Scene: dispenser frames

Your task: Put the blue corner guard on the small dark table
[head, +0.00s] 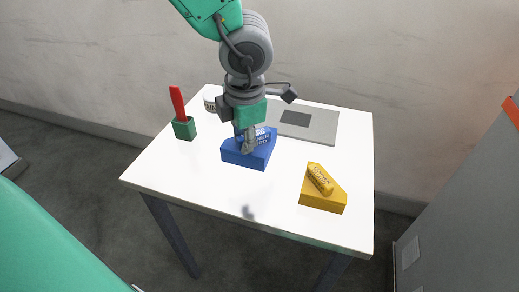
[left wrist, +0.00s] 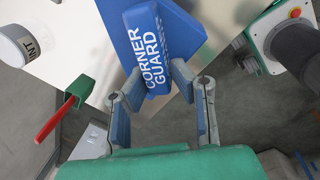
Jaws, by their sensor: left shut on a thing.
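The blue corner guard (head: 236,155) is a blue block with a raised part lettered in white, over the middle of the white table. My left gripper (head: 247,142) comes down on it from above and is shut on its raised part. In the left wrist view the two fingers (left wrist: 163,92) sit on either side of the lettered part of the guard (left wrist: 150,45). I cannot tell whether the guard touches the table top or hangs just above it. The small dark table is not recognisable in either view. My right gripper is not in view.
The white table (head: 185,180) also holds a yellow block (head: 323,200) at front right, a grey plate (head: 320,125) with a dark square behind, a green holder (head: 184,130) with a red handle, and a white pot (head: 210,104). A grey cabinet (head: 465,200) stands at right.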

